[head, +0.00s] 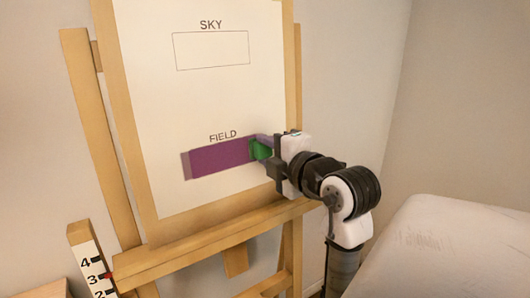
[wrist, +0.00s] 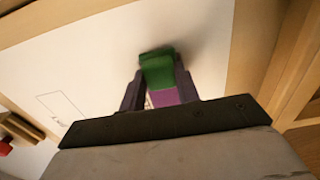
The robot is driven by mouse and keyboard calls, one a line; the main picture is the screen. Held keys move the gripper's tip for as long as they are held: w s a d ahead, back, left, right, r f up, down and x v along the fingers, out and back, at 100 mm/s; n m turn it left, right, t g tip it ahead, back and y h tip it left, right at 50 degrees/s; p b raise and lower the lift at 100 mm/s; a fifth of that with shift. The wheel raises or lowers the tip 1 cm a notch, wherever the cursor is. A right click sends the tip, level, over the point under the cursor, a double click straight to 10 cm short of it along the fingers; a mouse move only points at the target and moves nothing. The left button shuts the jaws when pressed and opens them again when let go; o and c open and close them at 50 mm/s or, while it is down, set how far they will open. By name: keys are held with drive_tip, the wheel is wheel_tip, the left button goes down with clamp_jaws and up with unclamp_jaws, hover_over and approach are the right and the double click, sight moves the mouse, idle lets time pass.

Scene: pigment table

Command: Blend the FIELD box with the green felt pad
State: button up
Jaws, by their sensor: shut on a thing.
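The FIELD box (head: 218,160) is the lower box on the white sheet. It shows purple across most of its width, with a paler purple strip at its left end. The green felt pad (head: 259,150) is at the box's right end, in front of the sheet. My gripper (head: 265,147) is shut on the pad. In the wrist view the green pad (wrist: 157,70) sits between the two dark fingers (wrist: 157,90), with a purple part below it. I cannot tell whether the pad touches the sheet. The right end of the box is hidden behind the pad and gripper.
The SKY box (head: 212,50) above is an empty outline. The sheet stands on a wooden easel (head: 185,245) with a ledge below. A numbered black-and-white strip (head: 97,272) with a red marker stands at lower left. A pale rounded surface (head: 450,250) fills the lower right.

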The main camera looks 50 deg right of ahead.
drive_tip(key=v, duration=0.7)
idle(0.3)
drive_tip(key=shift+s, duration=0.1)
idle(0.4)
